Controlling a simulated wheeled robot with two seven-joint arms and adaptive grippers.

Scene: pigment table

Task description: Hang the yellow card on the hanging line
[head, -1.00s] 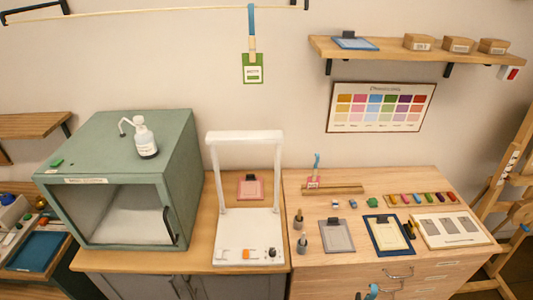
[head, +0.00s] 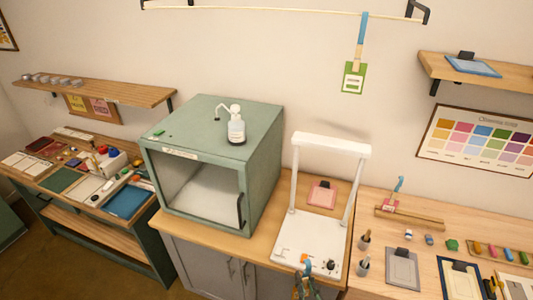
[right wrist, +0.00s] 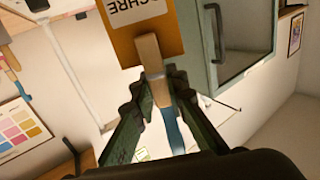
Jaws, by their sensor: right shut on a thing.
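The yellow-orange card (right wrist: 146,30), lettered OCHRE, is in the right wrist view with a wooden clip (right wrist: 150,62) and a blue strap (right wrist: 172,128). My right gripper (right wrist: 158,84) is shut on the clip, between the card and the strap. In the head view my right gripper (head: 304,284) is at the bottom edge, in front of the white stand, with the blue strap (head: 307,267) showing above it; the card is not clear there. The hanging line (head: 270,11) runs high along the wall, with a green-edged card (head: 353,78) hanging near its right end. My left gripper is not in view.
A green cabinet (head: 262,155) with a pump bottle (head: 236,130) on top stands left of the white stand (head: 331,145). A wall shelf (head: 470,82) and a colour chart (head: 475,140) are at right. The line's left and middle stretch is bare.

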